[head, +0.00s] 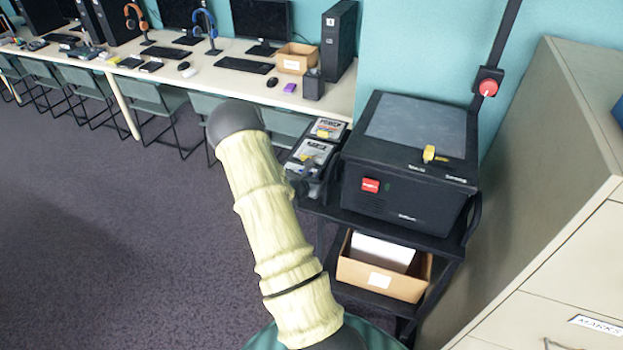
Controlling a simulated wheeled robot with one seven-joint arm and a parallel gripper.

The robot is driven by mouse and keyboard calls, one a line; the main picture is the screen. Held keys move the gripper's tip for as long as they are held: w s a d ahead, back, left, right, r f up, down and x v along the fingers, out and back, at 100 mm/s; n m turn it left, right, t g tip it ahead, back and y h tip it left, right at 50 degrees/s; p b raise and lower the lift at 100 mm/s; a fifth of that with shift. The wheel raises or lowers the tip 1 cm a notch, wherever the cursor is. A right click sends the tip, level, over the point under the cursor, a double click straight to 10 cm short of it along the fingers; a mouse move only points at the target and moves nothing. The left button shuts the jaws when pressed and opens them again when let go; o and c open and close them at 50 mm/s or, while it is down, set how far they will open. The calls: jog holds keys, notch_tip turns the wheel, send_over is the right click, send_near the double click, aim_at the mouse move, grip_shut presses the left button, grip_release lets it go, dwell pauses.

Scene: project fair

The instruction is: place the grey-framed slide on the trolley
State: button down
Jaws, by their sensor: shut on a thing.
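The black trolley (432,240) stands right of centre in the head view, with an overhead projector (385,212) on its top shelf. Left of the projector, a dark holder has two flat items with pale labels, a nearer one (315,150) and a farther one (327,128). I cannot tell whether either is the grey-framed slide, and no other slide can be made out. My arm crosses the lower middle of the picture, left of the trolley. My gripper is not in view.
A cardboard box (372,277) with a pale flat thing (383,252) sits on the trolley's lower shelf. A beige cabinet (560,250) stands close on the right. Computer desks (225,78) and chairs (155,100) line the back wall. The carpet at left is clear.

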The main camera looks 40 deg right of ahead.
jog(key=shift+f, duration=0.5)
jog(key=shift+w+a+f, duration=0.1)
jog(key=shift+a, duration=0.05)
jog(key=c, duration=1.5)
grip_release()
jog(key=shift+s+d, duration=0.2)
jog(key=shift+s, duration=0.05)
jog(key=shift+a+r, duration=0.2)
jog(key=shift+a, duration=0.05)
jog(key=b+v, duration=0.2)
jog(key=v, duration=0.9)
jog(key=shift+a+r, duration=0.15)
jog(key=shift+a, duration=0.15)
